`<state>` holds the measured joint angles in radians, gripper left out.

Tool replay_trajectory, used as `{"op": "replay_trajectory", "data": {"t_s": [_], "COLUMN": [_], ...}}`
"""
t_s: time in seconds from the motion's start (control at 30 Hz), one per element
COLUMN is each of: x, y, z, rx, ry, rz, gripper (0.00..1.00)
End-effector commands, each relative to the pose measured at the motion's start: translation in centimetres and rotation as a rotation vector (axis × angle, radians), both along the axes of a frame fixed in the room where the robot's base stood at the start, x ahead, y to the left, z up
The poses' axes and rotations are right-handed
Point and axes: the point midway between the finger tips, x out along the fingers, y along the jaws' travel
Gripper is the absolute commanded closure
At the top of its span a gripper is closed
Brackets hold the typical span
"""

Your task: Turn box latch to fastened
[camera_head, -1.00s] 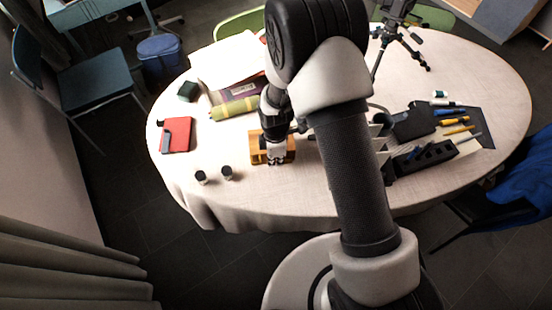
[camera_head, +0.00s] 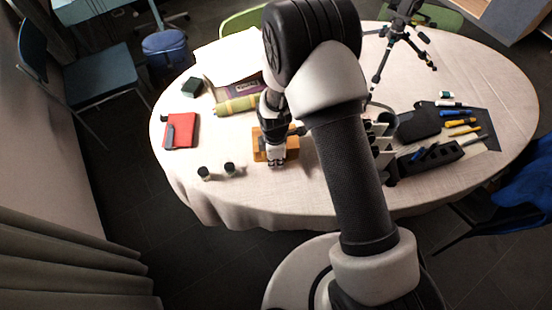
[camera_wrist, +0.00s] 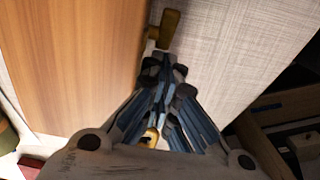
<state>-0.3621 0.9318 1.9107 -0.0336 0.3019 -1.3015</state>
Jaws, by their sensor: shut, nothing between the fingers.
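The wooden box (camera_head: 291,146) sits near the front edge of the table, partly hidden behind my gripper (camera_head: 276,162). In the wrist view its wood face (camera_wrist: 75,60) fills the left side. A brass latch piece (camera_wrist: 168,28) sticks out from the box's edge, just beyond the fingertips of my gripper (camera_wrist: 164,66). A second brass piece (camera_wrist: 150,138) shows between the finger linkages, partly covered. My gripper is shut and empty, pointing down at the box's edge. I cannot tell whether the fingertips touch the latch.
Two small dark-topped jars (camera_head: 229,169) stand left of the box, with a red notebook (camera_head: 181,131) farther left. A rolled green item (camera_head: 236,105) lies behind. A black tool holder (camera_head: 430,158) and a tripod (camera_head: 395,45) stand to the right. Tablecloth (camera_head: 240,200) in front is clear.

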Motion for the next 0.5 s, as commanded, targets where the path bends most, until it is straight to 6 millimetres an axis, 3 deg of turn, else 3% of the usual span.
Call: {"op": "replay_trajectory", "data": {"t_s": [0.5], "x": [-0.06], "y": [0.15], "z": [-0.48], "rx": [-0.115], "ry": [-0.014], "rz": [0.002], "gripper": [1.0]}}
